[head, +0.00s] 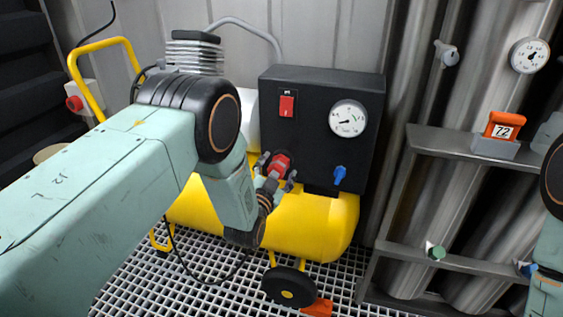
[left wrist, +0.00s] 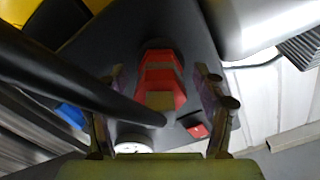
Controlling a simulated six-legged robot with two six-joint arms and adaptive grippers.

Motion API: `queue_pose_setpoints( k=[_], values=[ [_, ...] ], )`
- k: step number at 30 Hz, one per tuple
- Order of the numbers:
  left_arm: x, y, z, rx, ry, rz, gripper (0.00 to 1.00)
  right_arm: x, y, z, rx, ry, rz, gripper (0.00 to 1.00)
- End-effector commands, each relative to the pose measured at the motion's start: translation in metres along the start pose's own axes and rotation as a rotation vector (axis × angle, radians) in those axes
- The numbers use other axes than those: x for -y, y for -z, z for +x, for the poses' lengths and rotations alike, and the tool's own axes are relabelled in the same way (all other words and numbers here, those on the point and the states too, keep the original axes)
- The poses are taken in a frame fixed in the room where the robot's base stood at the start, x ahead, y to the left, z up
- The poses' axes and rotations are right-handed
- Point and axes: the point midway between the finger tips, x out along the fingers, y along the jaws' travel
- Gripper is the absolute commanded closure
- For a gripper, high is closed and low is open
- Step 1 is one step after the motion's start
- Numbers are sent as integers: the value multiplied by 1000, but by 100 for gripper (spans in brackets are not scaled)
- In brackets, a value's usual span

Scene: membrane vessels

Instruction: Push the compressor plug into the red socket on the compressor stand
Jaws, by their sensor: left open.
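A red connector (head: 281,164) is at the lower left of the black compressor panel (head: 320,125). In the left wrist view, this red body with a grey band (left wrist: 162,80) sits between my left gripper's fingers, with gaps on both sides. A thick black cable (left wrist: 85,80) runs to its near end, so this looks like the plug at the red socket. I cannot tell plug from socket or how deep it sits. My left gripper (head: 276,180) is open around it; it also shows in the left wrist view (left wrist: 165,100). My right gripper is out of view.
The panel carries a red switch (head: 287,106), a gauge (head: 348,118) and a blue valve (head: 340,175). The yellow tank (head: 310,222) and wheel (head: 289,286) are below. A metal rack (head: 450,142) stands at the right. A black cable hangs over the grating floor.

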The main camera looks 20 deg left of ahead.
Motion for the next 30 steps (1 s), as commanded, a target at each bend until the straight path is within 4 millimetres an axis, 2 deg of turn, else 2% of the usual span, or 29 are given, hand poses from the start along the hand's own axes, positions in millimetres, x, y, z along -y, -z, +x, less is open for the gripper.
queue_pose_setpoints(
  k=[8,30],
  values=[
    [0,0,0,0,0,0,30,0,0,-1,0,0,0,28],
    [0,0,0,0,0,0,93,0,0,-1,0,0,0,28]
  ],
)
